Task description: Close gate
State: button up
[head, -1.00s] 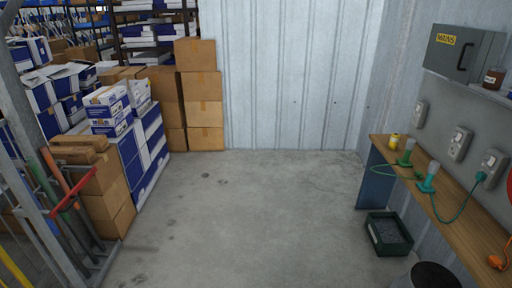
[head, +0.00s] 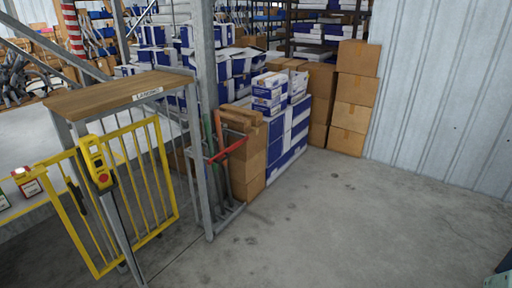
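A yellow barred gate (head: 151,183) stands at the left in the head view, below a wooden-topped metal frame (head: 120,90) with a white label. A grey post carrying a yellow control box (head: 97,162) with a red button stands in front of the gate and hides part of its bars. The gate's lower edge slants from near left up to the right. I cannot tell from this view whether its free edge meets a post or a latch. My gripper is not in view.
A rack of long-handled tools (head: 221,165) stands right of the gate. Cardboard boxes (head: 352,95) and blue-white cartons (head: 285,140) are stacked behind it. A pale bench (head: 35,125) lies at the far left. The concrete floor (head: 330,230) in the middle and right is clear.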

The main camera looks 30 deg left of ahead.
aim_at(41, 171)
jog(key=u, duration=2.3)
jog(key=i+j+u, duration=0.1)
jog(key=i+j, duration=0.15)
jog(key=i, duration=0.35)
jog(key=i+j+u, duration=0.1)
jog(key=i+j, duration=0.15)
jog(key=i, duration=0.4)
jog(key=i+j, duration=0.15)
jog(key=i, duration=0.45)
jog(key=i+j+u, duration=0.15)
jog(key=i, duration=0.5)
jog(key=i+j+u, duration=0.2)
jog(key=i+u, duration=0.55)
jog(key=i, duration=0.2)
jog(key=l+z, duration=0.15)
jog(key=z, duration=0.15)
jog(key=l+z, duration=0.15)
jog(key=z, duration=0.15)
jog(key=k, duration=0.05)
